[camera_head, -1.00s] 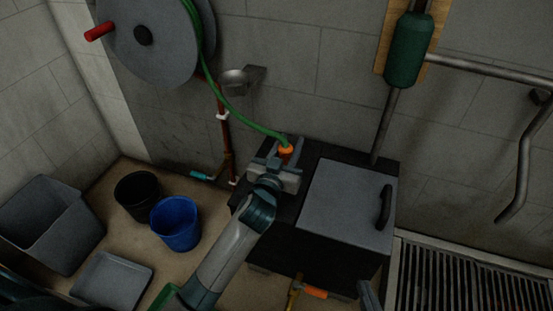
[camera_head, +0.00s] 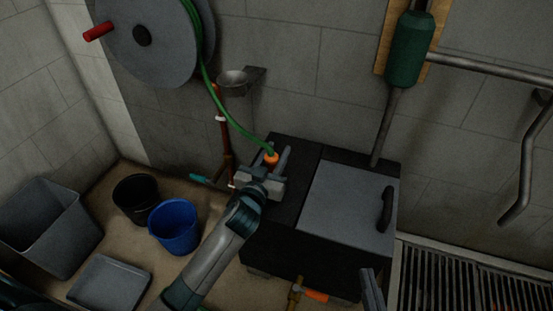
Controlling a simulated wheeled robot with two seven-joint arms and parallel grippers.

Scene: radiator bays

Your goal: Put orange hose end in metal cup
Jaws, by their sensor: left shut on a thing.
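The orange hose end (camera_head: 271,159) is on the end of the green hose (camera_head: 226,113), which hangs from the grey reel (camera_head: 150,45). My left gripper (camera_head: 270,166) is shut on the orange hose end, over the left part of the dark box. The metal cup (camera_head: 234,83) is fixed to the wall above and left of the gripper, apart from the hose end. Part of what may be my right gripper (camera_head: 372,291) shows at the bottom edge; its jaw state is unclear.
A dark box with a grey lid (camera_head: 343,205) and black handle stands under the gripper. A red-brown pipe (camera_head: 225,140) runs down the wall below the cup. Blue (camera_head: 174,226) and black (camera_head: 135,199) buckets stand left on the floor. A floor grate (camera_head: 470,285) lies at right.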

